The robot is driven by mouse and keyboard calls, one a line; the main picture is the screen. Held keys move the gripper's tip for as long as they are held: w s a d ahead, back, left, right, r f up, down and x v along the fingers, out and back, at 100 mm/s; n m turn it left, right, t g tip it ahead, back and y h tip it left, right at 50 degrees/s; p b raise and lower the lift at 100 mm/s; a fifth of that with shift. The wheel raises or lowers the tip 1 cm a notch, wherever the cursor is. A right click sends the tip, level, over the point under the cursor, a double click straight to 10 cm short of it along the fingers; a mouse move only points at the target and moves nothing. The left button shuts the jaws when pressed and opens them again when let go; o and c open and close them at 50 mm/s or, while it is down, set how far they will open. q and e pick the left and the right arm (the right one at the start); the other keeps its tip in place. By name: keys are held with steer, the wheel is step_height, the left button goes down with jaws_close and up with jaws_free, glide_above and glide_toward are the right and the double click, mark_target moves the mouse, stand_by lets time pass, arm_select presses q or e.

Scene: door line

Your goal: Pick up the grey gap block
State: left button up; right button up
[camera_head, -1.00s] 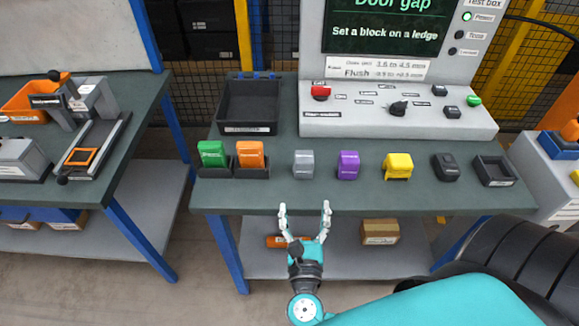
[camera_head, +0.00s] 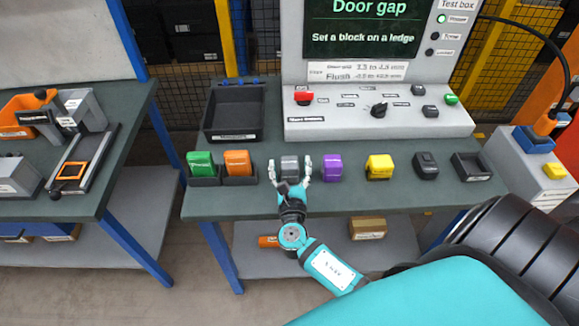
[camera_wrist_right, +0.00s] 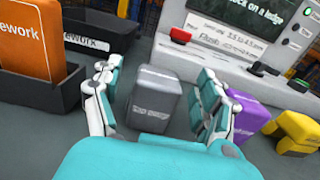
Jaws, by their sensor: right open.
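The grey gap block (camera_head: 290,167) stands upright on the green bench top, between the orange block and the purple block. My right gripper (camera_head: 290,178) is open, with one finger on each side of the grey block in the head view. In the right wrist view the grey block (camera_wrist_right: 154,98) stands between the two open fingers (camera_wrist_right: 158,105), with a visible gap to each side. The lower front of the block is partly hidden by my gripper in the head view. My left gripper is not in view.
A green block (camera_head: 201,163) and an orange block (camera_head: 238,162) sit in dark holders at left. A purple block (camera_head: 332,168), yellow block (camera_head: 379,167) and black block (camera_head: 426,166) stand at right. A black tray (camera_head: 234,113) and the test box (camera_head: 375,121) are behind.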

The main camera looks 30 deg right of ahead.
steer(key=shift+x, duration=1)
steer(key=shift+c, duration=0.3)
steer(key=c, duration=1.4)
